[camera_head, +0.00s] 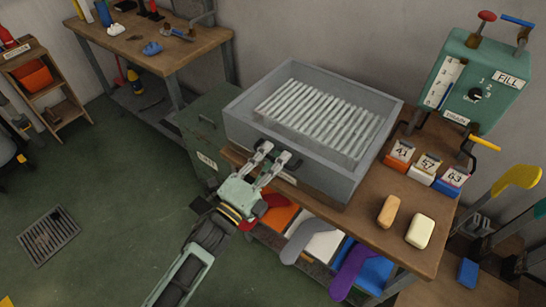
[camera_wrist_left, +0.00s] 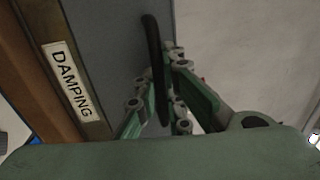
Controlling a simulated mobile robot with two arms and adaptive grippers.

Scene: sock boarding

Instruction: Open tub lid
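The grey tub (camera_head: 372,172) stands on the wooden bench. Its top shows no solid cover; a rack of pale slats (camera_head: 318,118) lies inside the rim. A black handle (camera_head: 292,165) is on the tub's near side, and it also shows in the left wrist view (camera_wrist_left: 152,45). My left gripper (camera_head: 274,152) is at this handle, its two fingers apart. In the left wrist view the gripper (camera_wrist_left: 168,95) has the handle passing between its fingers; firm contact cannot be told. My right gripper is not in view.
A DAMPING label (camera_wrist_left: 72,80) is beside the handle. Number blocks (camera_head: 427,172), a tan bar (camera_head: 388,211) and a cream bar (camera_head: 420,231) lie right of the tub. A green FILL/DRAIN box (camera_head: 478,85) stands behind. Coloured sock shapes (camera_head: 310,235) hang below the bench front.

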